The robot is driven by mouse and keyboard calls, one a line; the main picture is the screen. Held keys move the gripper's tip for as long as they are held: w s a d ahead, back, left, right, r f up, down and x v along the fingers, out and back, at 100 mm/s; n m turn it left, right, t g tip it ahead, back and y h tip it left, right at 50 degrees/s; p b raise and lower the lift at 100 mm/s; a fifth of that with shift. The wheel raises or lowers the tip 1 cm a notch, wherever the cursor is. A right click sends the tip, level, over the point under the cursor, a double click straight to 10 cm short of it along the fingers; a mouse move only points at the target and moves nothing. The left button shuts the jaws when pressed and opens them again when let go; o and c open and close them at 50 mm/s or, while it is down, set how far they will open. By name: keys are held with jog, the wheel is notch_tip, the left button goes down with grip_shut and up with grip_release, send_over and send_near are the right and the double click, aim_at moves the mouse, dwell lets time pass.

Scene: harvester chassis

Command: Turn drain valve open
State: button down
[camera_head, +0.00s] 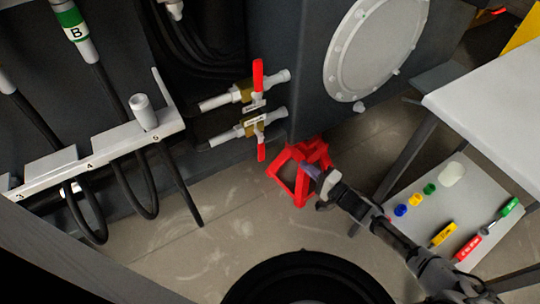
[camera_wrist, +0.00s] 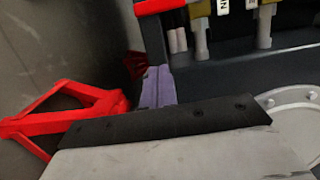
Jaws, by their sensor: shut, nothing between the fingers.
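Two brass valves with pale pipe ends sit low on the dark chassis wall, one above the other. The upper valve (camera_head: 243,91) has a red lever (camera_head: 258,74) pointing up, across its pipe. The lower valve (camera_head: 249,129) has a red lever (camera_head: 261,151) pointing down, across its pipe. Each has a small white label, too small to read, so I cannot tell which is the drain valve. My gripper (camera_head: 318,174) is shut and empty, below and right of both valves and apart from them. Its purple fingers (camera_wrist: 157,88) show in the wrist view, with valve parts (camera_wrist: 201,36) beyond.
A red stand (camera_head: 291,187) is on the floor right by my gripper and also fills the left of the wrist view (camera_wrist: 68,108). A hose rack (camera_head: 90,160) is left of the valves. A grey table (camera_head: 490,100) and a low shelf with tools (camera_head: 465,205) are right.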

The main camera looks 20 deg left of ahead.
aim_at(261, 148)
jog(key=b+x, duration=0.1)
jog(key=x, duration=0.9)
jog(key=shift+s, duration=0.1)
jog(key=shift+s+a, duration=0.75)
jog(key=shift+s, duration=0.2)
jog(key=shift+s+a, duration=0.45)
jog(key=shift+s, duration=0.15)
jog(key=shift+s+a+f+m+p, duration=0.1)
jog(key=shift+s+a+m+p, duration=0.15)
jog(key=shift+p, duration=0.25)
